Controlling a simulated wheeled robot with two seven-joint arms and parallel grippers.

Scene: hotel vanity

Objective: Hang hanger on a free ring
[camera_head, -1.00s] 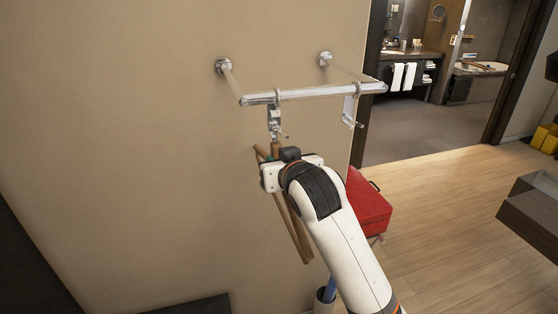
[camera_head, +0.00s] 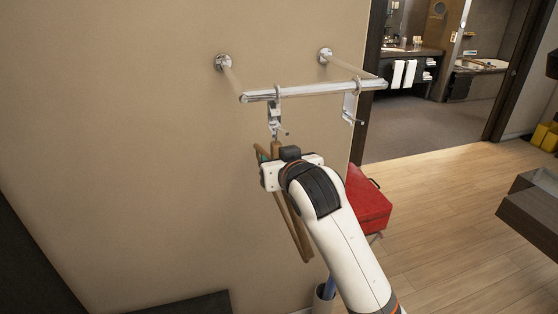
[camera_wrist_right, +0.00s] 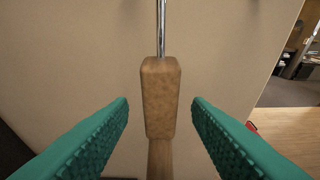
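The wooden hanger (camera_head: 298,235) hangs below the left end of the chrome rail, largely behind my right gripper (camera_head: 270,165) in the head view. In the right wrist view its wooden neck (camera_wrist_right: 160,95) stands upright between the green finger pads of my right gripper (camera_wrist_right: 160,108), with a gap on each side. A thin metal stem (camera_wrist_right: 161,30) rises from the neck; its top is out of that view. The left ring fitting (camera_head: 275,118) is directly above the hanger; whether the hook sits in it is too small to tell. The right ring fitting (camera_head: 349,106) carries no hanger. My left gripper is not in view.
The chrome rail (camera_head: 318,92) stands out from the beige wall on two posts. A red case (camera_head: 369,205) is on the floor to the right of my right arm. A dark ledge (camera_head: 190,304) is low at the wall. The wooden floor at right is mostly clear.

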